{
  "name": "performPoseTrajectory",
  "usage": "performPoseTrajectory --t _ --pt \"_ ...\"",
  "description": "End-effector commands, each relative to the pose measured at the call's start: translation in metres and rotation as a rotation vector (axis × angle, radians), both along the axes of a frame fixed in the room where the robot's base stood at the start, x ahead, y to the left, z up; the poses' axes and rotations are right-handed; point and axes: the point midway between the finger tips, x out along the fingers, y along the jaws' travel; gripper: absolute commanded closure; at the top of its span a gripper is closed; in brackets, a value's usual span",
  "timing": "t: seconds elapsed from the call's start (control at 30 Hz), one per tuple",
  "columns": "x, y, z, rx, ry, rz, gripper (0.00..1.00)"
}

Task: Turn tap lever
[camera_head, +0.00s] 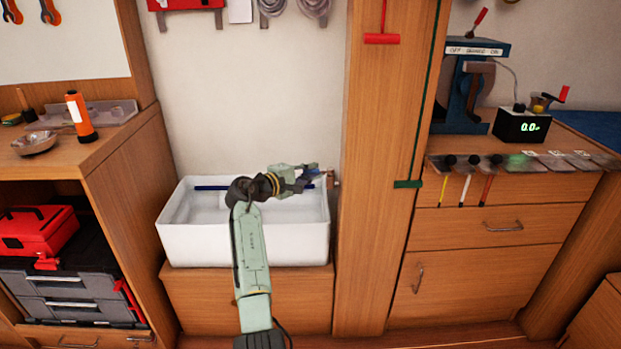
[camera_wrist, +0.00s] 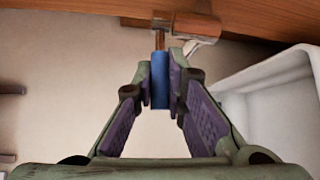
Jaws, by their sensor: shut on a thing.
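The tap (camera_wrist: 185,25) shows at the top of the wrist view, a brownish metal body against the wooden post. Its blue lever (camera_wrist: 158,80) hangs from a short copper-coloured stem between my fingertips. My gripper (camera_wrist: 163,85) is shut on the lever, with the purple finger pads on either side of it. In the head view my gripper (camera_head: 308,178) is over the right part of the white sink, close to the post. The tap (camera_head: 331,177) shows there as a small part at the post, and my fingers cover most of the lever.
The white sink (camera_head: 240,250) stands below my arm, between a wooden shelf unit (camera_head: 130,200) at left and the wooden post (camera_head: 372,250) at right. A blue bar (camera_head: 212,187) shows along the sink's back. An orange torch (camera_head: 80,115) stands on the left unit.

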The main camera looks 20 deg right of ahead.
Motion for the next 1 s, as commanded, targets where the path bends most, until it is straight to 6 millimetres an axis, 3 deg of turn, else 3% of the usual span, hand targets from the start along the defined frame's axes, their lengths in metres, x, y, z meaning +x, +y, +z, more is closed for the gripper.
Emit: performPoseTrajectory --t 0.2,0.23,0.53,0.83,1.0 --pt "0.001 0.000 0.001 -0.002 0.001 0.003 1.00" --pt "0.001 0.000 0.001 -0.002 0.001 0.003 0.87" --pt "0.000 0.000 0.001 -0.001 0.000 0.002 0.67" --pt "0.000 0.001 0.001 -0.001 0.000 0.003 0.67" --pt "-0.007 0.015 0.003 -0.001 0.000 0.004 0.67"
